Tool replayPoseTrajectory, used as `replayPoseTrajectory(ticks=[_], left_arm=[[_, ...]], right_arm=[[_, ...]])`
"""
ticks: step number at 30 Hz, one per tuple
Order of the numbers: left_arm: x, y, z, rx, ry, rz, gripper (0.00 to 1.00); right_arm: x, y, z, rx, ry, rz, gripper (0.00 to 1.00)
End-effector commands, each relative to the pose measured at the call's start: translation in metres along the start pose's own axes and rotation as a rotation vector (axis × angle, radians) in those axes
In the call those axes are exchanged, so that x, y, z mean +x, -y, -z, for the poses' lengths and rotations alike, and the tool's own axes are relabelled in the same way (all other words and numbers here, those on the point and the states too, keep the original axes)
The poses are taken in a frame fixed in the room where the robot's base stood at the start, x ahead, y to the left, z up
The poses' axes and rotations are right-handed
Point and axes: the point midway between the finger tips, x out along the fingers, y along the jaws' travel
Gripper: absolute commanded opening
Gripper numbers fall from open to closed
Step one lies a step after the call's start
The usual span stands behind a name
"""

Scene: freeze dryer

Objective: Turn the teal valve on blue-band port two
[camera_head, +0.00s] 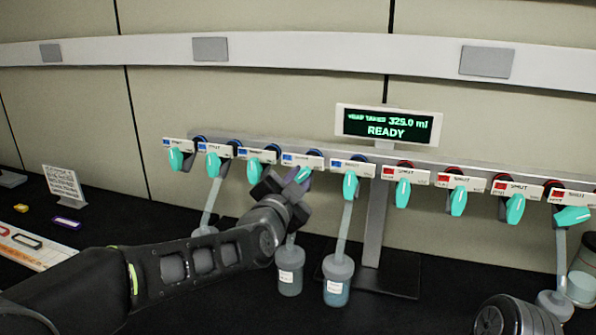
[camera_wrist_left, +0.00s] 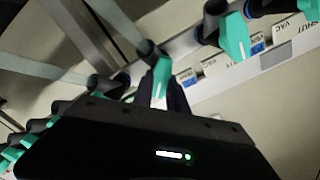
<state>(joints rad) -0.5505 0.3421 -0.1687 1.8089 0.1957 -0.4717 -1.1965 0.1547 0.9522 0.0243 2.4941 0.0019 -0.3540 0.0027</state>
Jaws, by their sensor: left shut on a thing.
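A row of teal valves hangs on the grey manifold, blue-band ports on the left and red-band ports on the right. My left gripper (camera_head: 294,185) is shut on the teal valve (camera_head: 302,174) second from the right among the blue-band ports. That valve's handle is slanted, and the fingers partly hide it. In the left wrist view, the valve (camera_wrist_left: 161,80) sits between the dark fingers (camera_wrist_left: 165,95). Its port number is too small to read. The blue-band valve (camera_head: 350,185) just to its right points down. My right gripper is not in view.
Flasks hang close below, one under the held valve's port (camera_head: 290,278) and one to its right (camera_head: 338,287). The display (camera_head: 388,125) above reads READY. The manifold's stand (camera_head: 376,235) is right of the gripper. A small sign (camera_head: 63,184) stands at the left.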

Motion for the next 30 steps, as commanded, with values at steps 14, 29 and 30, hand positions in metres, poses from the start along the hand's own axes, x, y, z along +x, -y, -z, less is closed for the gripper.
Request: replayPoseTrajectory(ticks=[14,29,30], left_arm=[[0.0,-0.001,0.0007,0.282,-0.001,0.0,0.0],[0.0,-0.0015,-0.0005,0.312,0.0,-0.001,0.0],[0.0,-0.0015,-0.0004,0.312,0.0,-0.001,0.2]], right_arm=[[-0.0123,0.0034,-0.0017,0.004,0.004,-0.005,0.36],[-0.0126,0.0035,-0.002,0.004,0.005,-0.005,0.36],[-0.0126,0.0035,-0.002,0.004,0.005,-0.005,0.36]])
